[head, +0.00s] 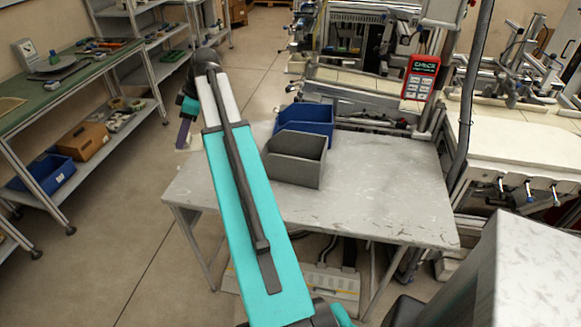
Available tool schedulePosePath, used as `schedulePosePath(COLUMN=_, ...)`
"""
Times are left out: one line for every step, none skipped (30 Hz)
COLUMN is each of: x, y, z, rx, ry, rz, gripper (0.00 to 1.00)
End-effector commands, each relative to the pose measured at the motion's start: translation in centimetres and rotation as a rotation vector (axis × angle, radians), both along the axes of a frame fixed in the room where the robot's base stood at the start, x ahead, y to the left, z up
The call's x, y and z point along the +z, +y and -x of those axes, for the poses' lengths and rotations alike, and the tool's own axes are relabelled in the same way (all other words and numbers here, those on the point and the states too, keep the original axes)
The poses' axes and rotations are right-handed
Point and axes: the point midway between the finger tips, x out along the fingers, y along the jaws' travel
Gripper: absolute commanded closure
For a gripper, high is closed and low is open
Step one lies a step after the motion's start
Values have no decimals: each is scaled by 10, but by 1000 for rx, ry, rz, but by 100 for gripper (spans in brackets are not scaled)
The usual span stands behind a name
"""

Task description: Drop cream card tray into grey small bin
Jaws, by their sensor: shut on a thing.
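The grey small bin (308,171) stands upright on the grey worktable, near its back left part, with its open top facing up. My gripper (184,138) hangs to the left of the table's back left corner, beyond my teal arm. It is small in view and partly hidden by the arm. It is shut on a pale piece at its lower end, which appears to be the cream card tray (182,148); little of it shows. The gripper is apart from the grey bin, well to its left.
A blue bin (317,117) stands right behind the grey bin. The worktable (375,205) is clear to the right and front. A green-topped bench (70,72) with shelves is at the left. A machine with a red panel (420,78) stands behind the table.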

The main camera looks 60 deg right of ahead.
Motion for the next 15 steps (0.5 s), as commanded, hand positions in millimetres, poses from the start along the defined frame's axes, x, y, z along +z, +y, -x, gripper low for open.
schedulePosePath(x=3, y=-17, z=8, rx=-20, ry=-2, rz=-1, gripper=87)
schedulePosePath(x=3, y=-25, z=13, rx=-29, ry=-2, rz=-2, gripper=87)
schedulePosePath(x=3, y=-36, z=19, rx=-42, ry=-4, rz=-1, gripper=87)
schedulePosePath(x=4, y=-44, z=24, rx=-52, ry=-4, rz=-2, gripper=87)
schedulePosePath(x=4, y=-53, z=29, rx=-63, ry=-5, rz=-2, gripper=87)
schedulePosePath(x=4, y=-63, z=36, rx=-78, ry=-6, rz=-2, gripper=87)
schedulePosePath(x=4, y=-72, z=42, rx=-89, ry=-7, rz=-3, gripper=87)
schedulePosePath(x=5, y=-80, z=48, rx=-100, ry=-7, rz=-3, gripper=87)
schedulePosePath(x=5, y=-90, z=56, rx=-115, ry=-9, rz=-3, gripper=87)
schedulePosePath(x=5, y=-98, z=61, rx=-127, ry=-9, rz=-3, gripper=87)
schedulePosePath(x=5, y=-106, z=67, rx=-139, ry=-10, rz=-3, gripper=87)
schedulePosePath(x=4, y=-115, z=75, rx=-155, ry=-12, rz=-4, gripper=87)
schedulePosePath(x=4, y=-123, z=82, rx=-167, ry=-13, rz=-4, gripper=87)
schedulePosePath(x=4, y=-130, z=88, rx=-180, ry=-13, rz=-4, gripper=87)
schedulePosePath(x=3, y=-140, z=97, rx=-198, ry=-14, rz=-5, gripper=87)
